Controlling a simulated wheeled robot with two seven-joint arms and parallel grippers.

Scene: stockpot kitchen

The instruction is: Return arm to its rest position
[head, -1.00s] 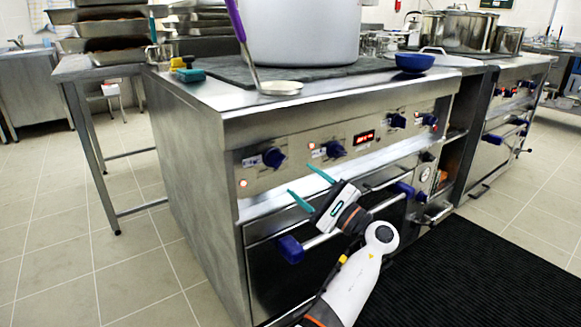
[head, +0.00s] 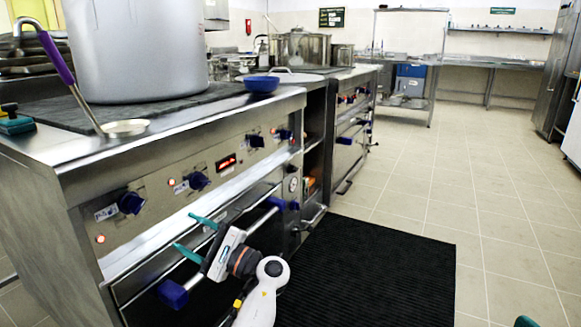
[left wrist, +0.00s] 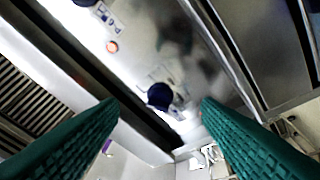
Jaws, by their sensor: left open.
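My left gripper (head: 183,233) is open and empty, its two teal fingers apart in front of the stove's front (head: 160,190). It hangs below the knob row, near the oven door's handle. In the left wrist view, the open fingers (left wrist: 160,105) frame the stove front and a dark blue knob (left wrist: 159,96), with nothing between them. My left arm (head: 262,295) comes up from the bottom of the head view. A small teal tip at the bottom right edge (head: 526,322) looks like part of my right gripper; the rest is out of frame.
A large stockpot (head: 140,50) stands on the stove top, with a purple-handled ladle (head: 60,62) and a blue bowl (head: 261,84) nearby. A black ribbed mat (head: 380,270) lies on the floor by the stove. The tiled floor (head: 460,200) to the right is clear.

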